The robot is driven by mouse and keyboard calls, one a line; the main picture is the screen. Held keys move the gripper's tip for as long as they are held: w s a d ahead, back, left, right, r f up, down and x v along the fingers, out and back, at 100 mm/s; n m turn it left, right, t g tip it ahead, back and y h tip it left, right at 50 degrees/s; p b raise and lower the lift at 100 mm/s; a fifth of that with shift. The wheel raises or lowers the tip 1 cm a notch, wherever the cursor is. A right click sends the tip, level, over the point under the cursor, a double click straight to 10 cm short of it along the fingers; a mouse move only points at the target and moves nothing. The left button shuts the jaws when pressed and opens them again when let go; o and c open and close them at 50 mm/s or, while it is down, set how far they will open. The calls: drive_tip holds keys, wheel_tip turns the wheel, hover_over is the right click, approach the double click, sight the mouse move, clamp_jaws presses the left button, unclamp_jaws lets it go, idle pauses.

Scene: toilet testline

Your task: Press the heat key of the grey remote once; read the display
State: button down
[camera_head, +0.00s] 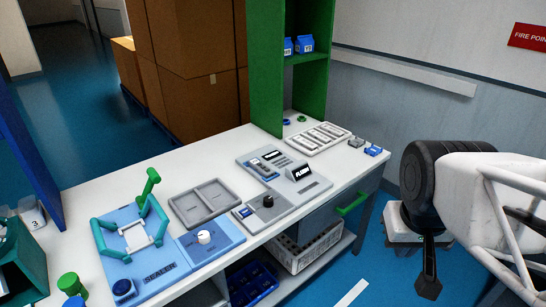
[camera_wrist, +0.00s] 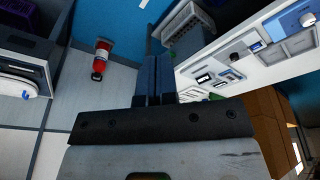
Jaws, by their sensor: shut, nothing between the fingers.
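My gripper (camera_head: 428,287) hangs off the bench's right side, well apart from the remote. In the wrist view its two dark fingers (camera_wrist: 159,82) are together with nothing between them. The panel with small devices also shows at the wrist view's right (camera_wrist: 222,72).
A dark-knobbed box (camera_head: 267,201) and an upright black label block (camera_head: 298,172) stand near the remote. A white slotted tray (camera_head: 318,138) lies behind. The blue sealer fixture (camera_head: 150,270) is at left. A green shelf (camera_head: 268,80) rises at the back.

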drive_tip(key=w+a+r+n+h, duration=0.2)
drive_tip(key=w+n, duration=0.2)
drive_tip(key=w, duration=1.2)
drive_tip(key=n+t+h, duration=0.3)
drive_tip(key=n+t, duration=0.2)
drive_tip(key=n, duration=1)
hover_over(267, 170)
wheel_tip(267, 170, down, 18)
drive_tip(key=shift+f, duration=0.25)
drive_tip(key=shift+w+d+f, duration=0.1)
drive_tip(key=shift+f, duration=0.05)
drive_tip(key=shift+f, duration=4.25)
drive_tip(key=shift+f, duration=0.4)
